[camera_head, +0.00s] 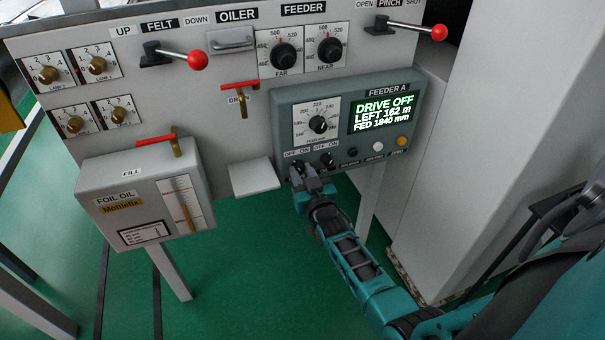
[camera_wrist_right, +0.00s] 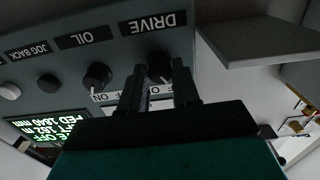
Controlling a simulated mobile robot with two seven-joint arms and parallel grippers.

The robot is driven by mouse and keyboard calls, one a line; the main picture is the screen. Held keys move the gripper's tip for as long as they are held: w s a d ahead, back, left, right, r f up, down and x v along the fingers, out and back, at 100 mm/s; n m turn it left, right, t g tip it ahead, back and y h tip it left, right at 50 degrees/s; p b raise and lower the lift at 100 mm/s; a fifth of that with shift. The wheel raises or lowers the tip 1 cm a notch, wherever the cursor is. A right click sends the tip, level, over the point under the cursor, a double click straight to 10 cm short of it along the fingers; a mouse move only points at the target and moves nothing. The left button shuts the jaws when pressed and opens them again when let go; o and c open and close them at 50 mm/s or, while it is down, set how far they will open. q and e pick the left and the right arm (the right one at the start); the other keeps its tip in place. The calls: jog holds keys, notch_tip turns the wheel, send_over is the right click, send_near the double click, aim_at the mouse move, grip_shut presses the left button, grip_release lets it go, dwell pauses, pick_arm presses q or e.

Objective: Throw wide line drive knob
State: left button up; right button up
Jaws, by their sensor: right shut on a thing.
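The FEEDER A box (camera_head: 283,118) has a lit display (camera_head: 383,112) reading DRIVE OFF, LEFT 162 m, FED 1840 mm. On its lower left are two small black OFF/ON knobs. The left one is the drive knob (camera_head: 297,166), largely hidden by my right gripper (camera_head: 304,174) in the head view. In the upside-down right wrist view the drive knob (camera_wrist_right: 159,68) sits below the DRIVE label, between the fingertips of my right gripper (camera_wrist_right: 158,78), which is shut on it. Its exact pointing direction is hidden. My left gripper is out of view.
The OIL knob (camera_wrist_right: 97,76) is close beside the fingers. A round dial (camera_head: 319,124) is above. A pale ledge (camera_head: 254,176) juts out to the left. A grey pillar (camera_head: 480,130) stands on the right.

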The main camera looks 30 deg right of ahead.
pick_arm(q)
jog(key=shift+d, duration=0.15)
pick_arm(e)
jog(key=o, duration=1.1)
jog(key=shift+c, duration=0.2)
pick_arm(q)
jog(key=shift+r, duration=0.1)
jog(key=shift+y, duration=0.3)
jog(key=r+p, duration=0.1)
jog(key=p, duration=0.1)
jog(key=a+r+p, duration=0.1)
jog(key=p, duration=0.1)
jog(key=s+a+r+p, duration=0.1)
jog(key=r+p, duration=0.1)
jog(key=shift+p, duration=0.4)
pick_arm(e)
jog(key=v, duration=1.3)
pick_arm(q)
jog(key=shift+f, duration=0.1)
pick_arm(e)
jog(key=shift+d, duration=0.1)
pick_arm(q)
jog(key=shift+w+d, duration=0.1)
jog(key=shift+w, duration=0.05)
